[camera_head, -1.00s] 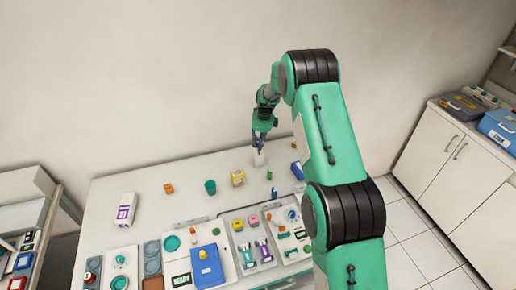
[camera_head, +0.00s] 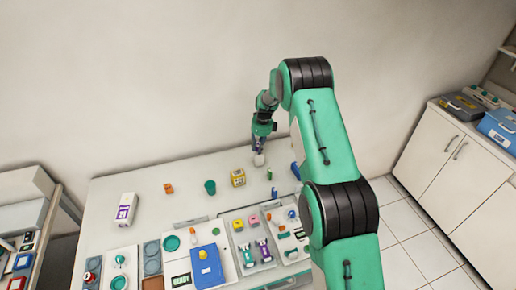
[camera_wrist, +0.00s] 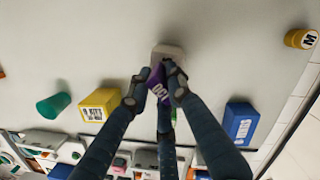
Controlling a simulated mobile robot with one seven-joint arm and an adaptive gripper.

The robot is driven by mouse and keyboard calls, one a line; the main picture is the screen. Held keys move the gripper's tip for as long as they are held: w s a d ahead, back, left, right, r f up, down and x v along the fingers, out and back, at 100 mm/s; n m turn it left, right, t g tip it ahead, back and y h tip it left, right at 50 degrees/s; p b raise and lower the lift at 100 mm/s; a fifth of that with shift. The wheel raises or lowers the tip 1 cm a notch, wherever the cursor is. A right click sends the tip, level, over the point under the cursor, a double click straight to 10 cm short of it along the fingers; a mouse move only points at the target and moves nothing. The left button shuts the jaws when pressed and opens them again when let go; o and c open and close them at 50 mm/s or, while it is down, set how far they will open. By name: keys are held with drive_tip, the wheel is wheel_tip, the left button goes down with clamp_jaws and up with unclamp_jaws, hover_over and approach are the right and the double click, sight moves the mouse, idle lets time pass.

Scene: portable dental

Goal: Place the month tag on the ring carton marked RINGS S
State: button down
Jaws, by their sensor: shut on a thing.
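My gripper (camera_wrist: 157,80) is shut on a small purple tag (camera_wrist: 159,91) with white marking, too small to read. In the head view my gripper (camera_head: 260,149) is at the back of the table. A small whitish block (camera_wrist: 169,51) is right by the fingertips, and it also shows in the head view (camera_head: 259,160); I cannot tell whether the tag touches it. A yellow box (camera_wrist: 99,104) and a blue box (camera_wrist: 240,123) carry white labels I cannot read. A white carton with purple print (camera_head: 125,209) lies at the table's left. I cannot make out RINGS S on any of them.
A green cup (camera_wrist: 53,105) stands left of the yellow box. A yellow cylinder marked M (camera_wrist: 300,38) is at the wrist view's upper right. The table's back left is mostly clear.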

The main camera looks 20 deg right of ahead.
drive_tip(key=shift+f, duration=0.15)
drive_tip(key=c, duration=1.6)
unclamp_jaws()
drive_tip(key=r, duration=0.4)
drive_tip(key=s+r, duration=0.1)
drive_tip(key=r, duration=0.3)
drive_tip(key=d+r, duration=0.1)
drive_tip(key=r, duration=0.3)
drive_tip(key=shift+s+r+p, duration=0.1)
drive_tip(key=shift+s+p, duration=0.05)
drive_tip(key=shift+p, duration=0.2)
drive_tip(key=shift+r, duration=0.1)
